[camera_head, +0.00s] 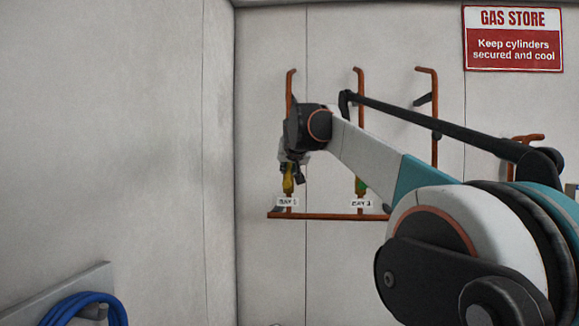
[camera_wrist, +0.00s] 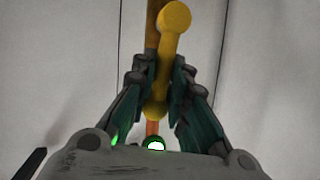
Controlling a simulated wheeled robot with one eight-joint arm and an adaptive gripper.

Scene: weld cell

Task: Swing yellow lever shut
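The yellow lever (camera_wrist: 166,62) stands between the two fingers of my gripper (camera_wrist: 167,64) in the wrist view, its round knob toward the top and slightly right of the pipe behind it. The fingers are apart on either side of it; I cannot tell whether either touches it. In the head view the yellow lever (camera_head: 288,184) shows just below my gripper (camera_head: 293,172), in front of the left orange pipe, above a label that seems to read BAY 1. My gripper hides its upper part.
Several orange pipes (camera_head: 434,146) rise from a low orange rail (camera_head: 325,216) along the wall. A green part (camera_head: 361,185) sits on the pipe to the right. A blue hose (camera_head: 88,307) hangs at lower left. A glowing green-and-white light (camera_wrist: 155,145) shows below the lever.

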